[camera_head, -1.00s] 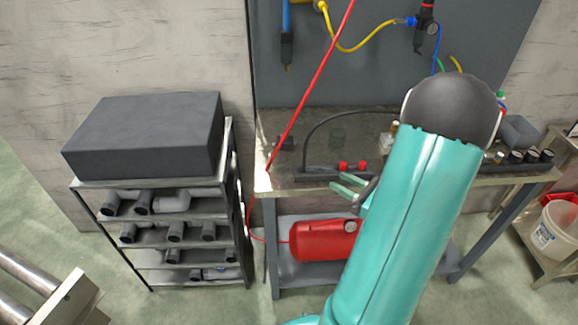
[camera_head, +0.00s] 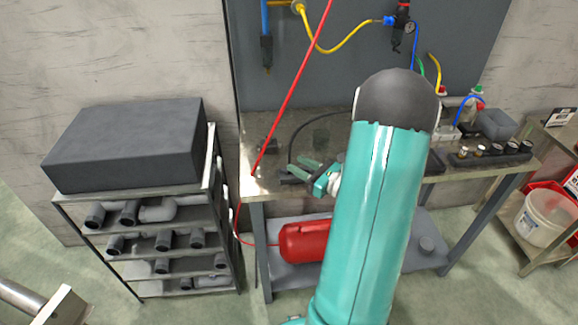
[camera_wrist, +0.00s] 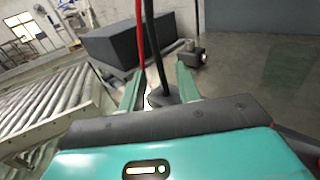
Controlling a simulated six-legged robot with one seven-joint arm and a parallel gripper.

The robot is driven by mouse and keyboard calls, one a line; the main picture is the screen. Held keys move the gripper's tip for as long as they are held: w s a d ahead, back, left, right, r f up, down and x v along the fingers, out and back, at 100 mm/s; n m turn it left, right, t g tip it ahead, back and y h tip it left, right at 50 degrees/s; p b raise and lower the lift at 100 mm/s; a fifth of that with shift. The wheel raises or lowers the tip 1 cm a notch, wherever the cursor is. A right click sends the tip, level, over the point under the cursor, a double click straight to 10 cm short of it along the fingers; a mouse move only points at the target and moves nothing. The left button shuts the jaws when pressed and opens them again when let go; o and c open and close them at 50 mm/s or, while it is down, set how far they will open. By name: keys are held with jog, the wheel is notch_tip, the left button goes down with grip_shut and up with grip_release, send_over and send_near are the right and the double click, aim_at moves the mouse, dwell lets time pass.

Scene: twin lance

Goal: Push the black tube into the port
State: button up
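The black tube (camera_head: 293,142) arches over the bench in the head view and comes down by my gripper (camera_head: 294,172). Its upper part is hidden behind my arm. In the wrist view the black tube (camera_wrist: 155,50) runs down between the two green fingers of my gripper (camera_wrist: 160,80) to a dark piece (camera_wrist: 163,96) near the palm. The fingers stand apart, with gaps beside the tube.
A red tube (camera_head: 290,92) slants down to the bench edge (camera_head: 250,190) and runs close to the left finger in the wrist view (camera_wrist: 139,35). A shelf with a black box (camera_head: 130,140) stands left. Fittings (camera_head: 490,151) line the bench's right.

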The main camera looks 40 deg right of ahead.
jog(key=w, duration=0.2)
jog(key=shift+w+a, duration=0.3)
jog(key=shift+w, duration=0.1)
jog(key=shift+c, duration=0.2)
grip_shut()
jog(key=shift+r, duration=0.15)
